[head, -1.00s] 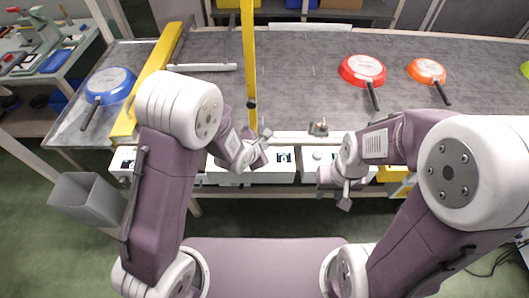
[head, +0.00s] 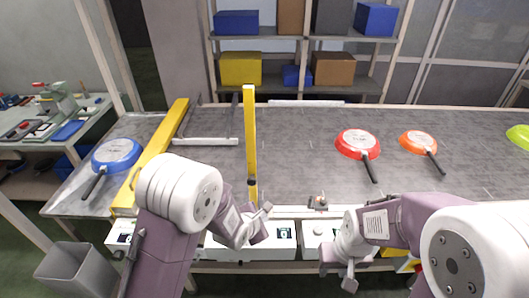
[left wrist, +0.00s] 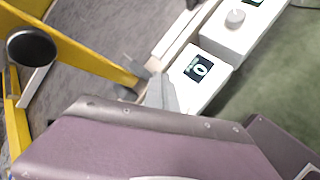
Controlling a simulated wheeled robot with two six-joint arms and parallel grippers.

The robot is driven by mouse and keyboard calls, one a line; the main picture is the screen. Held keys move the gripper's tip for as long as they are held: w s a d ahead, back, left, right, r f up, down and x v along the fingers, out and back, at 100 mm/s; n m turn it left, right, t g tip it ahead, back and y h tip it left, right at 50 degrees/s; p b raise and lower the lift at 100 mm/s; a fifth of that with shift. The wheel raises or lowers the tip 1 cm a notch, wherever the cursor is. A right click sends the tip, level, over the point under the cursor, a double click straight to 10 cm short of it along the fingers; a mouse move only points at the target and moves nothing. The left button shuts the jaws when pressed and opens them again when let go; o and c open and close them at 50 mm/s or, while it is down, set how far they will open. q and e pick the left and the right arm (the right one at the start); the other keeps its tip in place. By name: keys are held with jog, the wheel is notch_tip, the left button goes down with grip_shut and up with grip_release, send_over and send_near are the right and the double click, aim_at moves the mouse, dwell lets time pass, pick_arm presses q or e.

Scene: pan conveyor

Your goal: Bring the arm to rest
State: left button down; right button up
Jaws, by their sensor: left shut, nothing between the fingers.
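My left gripper (head: 265,211) hangs at the conveyor's front edge, near the foot of the yellow upright bar. Its fingers are shut and empty; they also show in the left wrist view (left wrist: 140,78), over the white control boxes. My right gripper (head: 350,280) hangs in front of the conveyor's front side, pointing down. Its fingers are too small to tell whether they are open or shut. Both arms are bent, with no pan at either gripper.
The grey conveyor (head: 300,150) carries a blue pan (head: 116,153) at left, a red pan (head: 357,143) and an orange pan (head: 419,141) at right. Yellow bars (head: 250,140) stand over it. A grey bin (head: 75,270) is at lower left. Shelves with boxes (head: 240,68) stand behind.

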pick_arm(q)
jog(key=shift+w+a, duration=0.2)
jog(key=shift+a, duration=0.05)
jog(key=w+a+r+n+t+y, duration=0.1)
jog(key=w+a+r+t+y, duration=0.1)
jog(key=a+r, duration=0.75)
jog(key=s+a+f+m+g, duration=0.2)
jog(key=s+m+g, duration=0.1)
jog(key=s+m, duration=0.4)
jog(key=s+a+f+m+g+y, duration=0.1)
jog(key=s+a+f+m+g, duration=0.1)
jog(key=s+m, duration=0.5)
jog(key=s+a+f+m+g, duration=0.1)
jog(key=s+a+m+g, duration=0.2)
jog(key=s+m, duration=0.4)
jog(key=shift+s+a+f+m+g+y, duration=0.15)
jog(key=shift+f+m+g+y, duration=0.2)
jog(key=shift+m+g, duration=0.45)
